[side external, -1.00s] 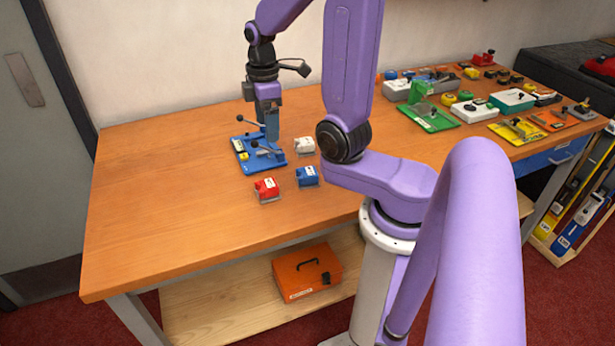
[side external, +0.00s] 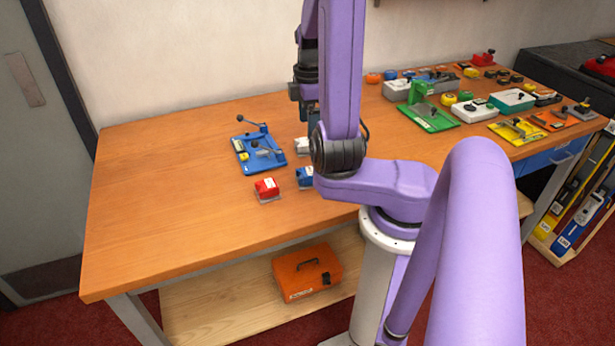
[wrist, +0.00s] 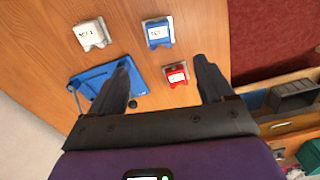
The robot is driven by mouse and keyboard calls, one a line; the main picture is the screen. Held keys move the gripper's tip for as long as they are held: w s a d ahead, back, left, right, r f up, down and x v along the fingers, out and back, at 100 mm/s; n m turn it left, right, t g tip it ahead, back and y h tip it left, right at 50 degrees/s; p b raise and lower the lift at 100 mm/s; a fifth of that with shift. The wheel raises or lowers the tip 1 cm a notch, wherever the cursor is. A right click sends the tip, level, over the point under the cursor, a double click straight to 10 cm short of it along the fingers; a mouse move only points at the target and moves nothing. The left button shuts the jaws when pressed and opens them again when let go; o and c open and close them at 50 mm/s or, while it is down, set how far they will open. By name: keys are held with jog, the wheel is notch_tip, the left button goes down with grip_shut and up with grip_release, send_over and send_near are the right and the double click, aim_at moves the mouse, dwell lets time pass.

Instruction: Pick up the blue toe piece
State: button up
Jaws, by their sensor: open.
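The blue toe piece (side external: 304,178), a small block with a white label, stands on the wooden bench, partly hidden by my arm in the side view. In the wrist view the blue toe piece (wrist: 158,33) lies beyond my fingertips, about level with the gap between them. My gripper (wrist: 161,62) is open and empty, its two dark fingers apart. In the side view my gripper is mostly hidden behind my own arm, above the bench near the white block.
A white block (side external: 302,146) and a red block (side external: 267,188) stand close to the blue one. A blue fixture (side external: 245,163) with levers lies to their left. Several coloured fixtures, including a green one (side external: 428,117), crowd the right. The bench's left side is clear.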

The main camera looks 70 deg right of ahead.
send_over(308, 171)
jog(key=f, duration=1)
jog(key=shift+s+a+f, duration=0.15)
jog(key=shift+s+f, duration=0.05)
jog(key=shift+f, duration=0.1)
jog(key=shift+w+f, duration=0.2)
jog(key=shift+f, duration=2.55)
jog(key=c, duration=1)
jog(key=shift+r, duration=0.15)
